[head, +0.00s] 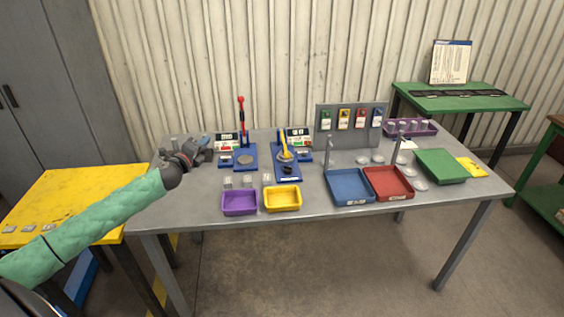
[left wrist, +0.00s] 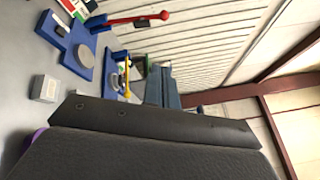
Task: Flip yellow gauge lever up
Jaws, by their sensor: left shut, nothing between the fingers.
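The yellow lever (head: 284,145) belongs to a gauge on a blue base (head: 291,175) near the middle of the table. It looks tilted over rather than upright, and it also shows in the left wrist view (left wrist: 127,77). Beside it on the left, a second gauge has a red lever (head: 241,115) standing upright, seen also in the left wrist view (left wrist: 130,20). My left gripper (head: 207,143) is shut and empty, above the table's left end. It is left of the red-lever gauge and apart from both levers. My right gripper is not in view.
Small grey blocks (head: 227,182) and purple (head: 239,203) and yellow (head: 283,199) bins stand in front of the gauges. Blue (head: 350,200) and red (head: 400,192) trays are to the right. A grey panel (head: 324,117) with coloured tags stands behind. The table's front-left corner is clear.

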